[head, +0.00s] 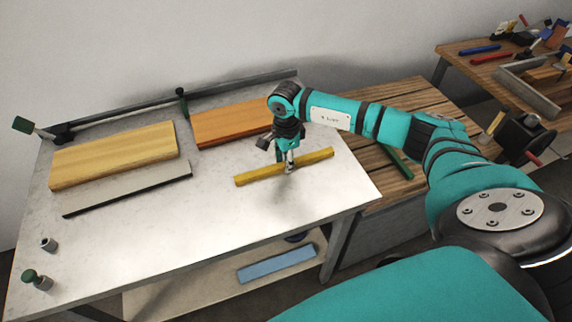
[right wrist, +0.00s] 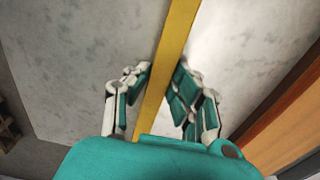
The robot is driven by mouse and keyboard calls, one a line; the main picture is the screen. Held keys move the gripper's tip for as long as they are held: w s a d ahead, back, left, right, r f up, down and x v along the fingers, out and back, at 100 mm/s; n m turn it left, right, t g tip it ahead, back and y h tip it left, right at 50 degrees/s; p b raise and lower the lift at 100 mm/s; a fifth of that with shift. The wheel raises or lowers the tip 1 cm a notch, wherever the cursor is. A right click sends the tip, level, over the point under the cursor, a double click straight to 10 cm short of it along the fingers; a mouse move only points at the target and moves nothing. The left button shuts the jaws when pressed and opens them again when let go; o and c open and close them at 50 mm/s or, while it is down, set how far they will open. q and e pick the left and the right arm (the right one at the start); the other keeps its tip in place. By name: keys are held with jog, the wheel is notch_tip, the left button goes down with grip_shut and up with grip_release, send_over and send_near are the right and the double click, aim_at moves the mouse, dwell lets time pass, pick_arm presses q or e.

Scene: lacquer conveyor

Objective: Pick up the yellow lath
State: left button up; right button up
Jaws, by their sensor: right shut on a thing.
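The yellow lath (head: 318,157) is a long thin bar at the right part of the white table top. In the right wrist view the lath (right wrist: 177,45) runs up between the two fingers. My right gripper (head: 289,166) reaches down from above and is shut on the lath near its middle. In the right wrist view the gripper's fingers (right wrist: 160,85) stand on both sides of the lath. I cannot tell whether the lath is clear of the table top. My left gripper is not in view.
A light wood board (head: 115,155) and an orange-brown board (head: 232,122) lie along the back of the white table (head: 170,245). A grey strip with a dark edge (head: 130,190) lies in front. Two small knobs stand front left. A wooden bench (head: 385,185) adjoins at right.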

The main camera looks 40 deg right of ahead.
grip_shut()
jog(key=shift+r, duration=0.1)
